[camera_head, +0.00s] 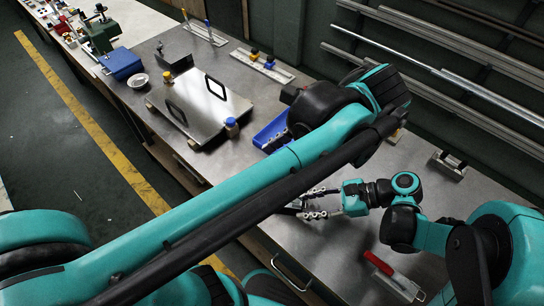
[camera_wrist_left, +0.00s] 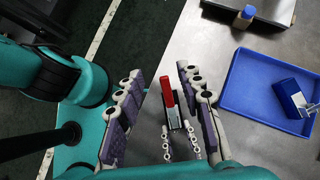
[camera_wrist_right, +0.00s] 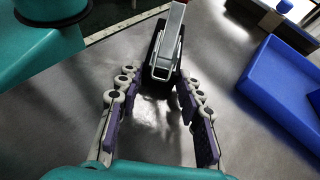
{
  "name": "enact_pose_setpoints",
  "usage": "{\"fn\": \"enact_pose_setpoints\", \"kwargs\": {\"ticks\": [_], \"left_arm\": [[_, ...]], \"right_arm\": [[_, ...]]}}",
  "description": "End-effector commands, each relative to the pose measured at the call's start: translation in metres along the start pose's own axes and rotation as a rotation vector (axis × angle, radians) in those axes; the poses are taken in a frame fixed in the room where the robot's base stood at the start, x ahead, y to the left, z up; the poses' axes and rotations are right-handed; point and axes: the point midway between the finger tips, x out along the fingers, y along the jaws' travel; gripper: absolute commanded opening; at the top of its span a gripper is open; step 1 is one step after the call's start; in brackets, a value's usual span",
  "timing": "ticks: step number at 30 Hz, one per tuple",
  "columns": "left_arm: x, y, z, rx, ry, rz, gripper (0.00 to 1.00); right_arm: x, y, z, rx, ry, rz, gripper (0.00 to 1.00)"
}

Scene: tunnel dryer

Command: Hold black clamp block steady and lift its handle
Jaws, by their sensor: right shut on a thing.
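The black clamp block shows in the right wrist view (camera_wrist_right: 153,78), with a metal lever (camera_wrist_right: 168,40) on it. In the left wrist view the block (camera_wrist_left: 174,118) carries a red handle (camera_wrist_left: 168,88). My right gripper (camera_head: 305,204) is shut on the block, a finger on each side; it also shows in the right wrist view (camera_wrist_right: 152,95). My left gripper (camera_wrist_left: 164,82) is open, its fingers apart on either side of the red handle in its own view. In the head view my left arm hides much of the block and the left gripper.
A blue tray (camera_wrist_left: 227,92) with a blue box (camera_wrist_left: 295,98) lies beside the clamp. A silver plate (camera_head: 205,112) with black handles and a blue-capped bottle (camera_head: 231,128) stand farther left.

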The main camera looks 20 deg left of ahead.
Motion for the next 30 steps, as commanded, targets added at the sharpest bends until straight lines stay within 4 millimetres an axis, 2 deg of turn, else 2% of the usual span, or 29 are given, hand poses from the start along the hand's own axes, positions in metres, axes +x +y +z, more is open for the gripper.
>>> {"fn": "enact_pose_setpoints", "kwargs": {"ticks": [5, 8, 14, 21, 26, 30], "left_arm": [[0.002, 0.000, 0.001, 0.003, 0.016, 0.007, 0.37], [0.010, 0.001, 0.004, 0.017, 0.085, 0.029, 0.37], [0.025, 0.004, 0.008, 0.038, 0.364, 0.063, 0.37], [0.022, 0.004, 0.010, 0.001, 0.630, 0.024, 0.37], [0.022, 0.002, 0.006, -0.011, 0.687, 0.005, 0.37], [0.037, 0.002, -0.006, -0.011, 0.689, 0.004, 0.37]], "right_arm": [[0.000, 0.000, 0.000, 0.000, 0.000, 0.000, 0.11], [0.000, 0.000, 0.000, 0.000, 0.000, 0.000, 0.11], [0.000, 0.000, 0.000, 0.000, 0.000, 0.000, 0.11], [0.000, 0.000, 0.000, 0.000, 0.000, 0.000, 0.11], [0.000, 0.000, 0.000, 0.000, 0.000, 0.000, 0.11], [0.000, 0.000, 0.000, 0.000, 0.000, 0.000, 0.11]]}}
